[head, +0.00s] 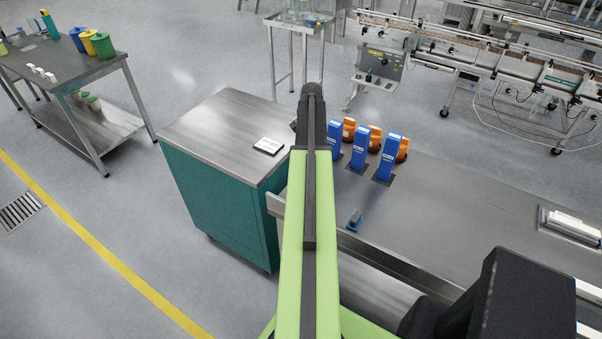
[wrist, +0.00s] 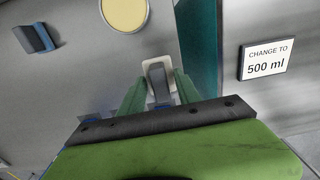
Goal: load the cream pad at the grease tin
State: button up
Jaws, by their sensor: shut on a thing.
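In the wrist view, my gripper (wrist: 159,88) has its green fingers shut on the grey handle of the cream pad (wrist: 157,60). The pad is a pale, squarish piece showing beyond the fingertips. I cannot tell the pad's height above the surface. In the head view, my arm hides the gripper, pad and tin.
A dark blue block (wrist: 35,38) lies left on the steel table; it shows in the head view too (head: 354,219). Blue upright pieces (head: 360,147) with orange ones behind stand on the table. A "CHANGE TO 500 ml" sign (wrist: 267,58) lies on the teal cabinet (head: 215,205).

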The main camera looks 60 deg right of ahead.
jog(key=s+a, duration=0.4)
jog(key=a, duration=0.8)
jog(key=f+b, duration=0.5)
jog(key=shift+d+f, duration=0.15)
jog(key=shift+d, duration=0.1)
jog(key=shift+f+b, duration=0.5)
jog(key=shift+b, duration=0.15)
jog(key=shift+r, duration=0.15)
dwell(0.6)
notch_tip(320, 180, up, 7)
jog(key=p, duration=0.7)
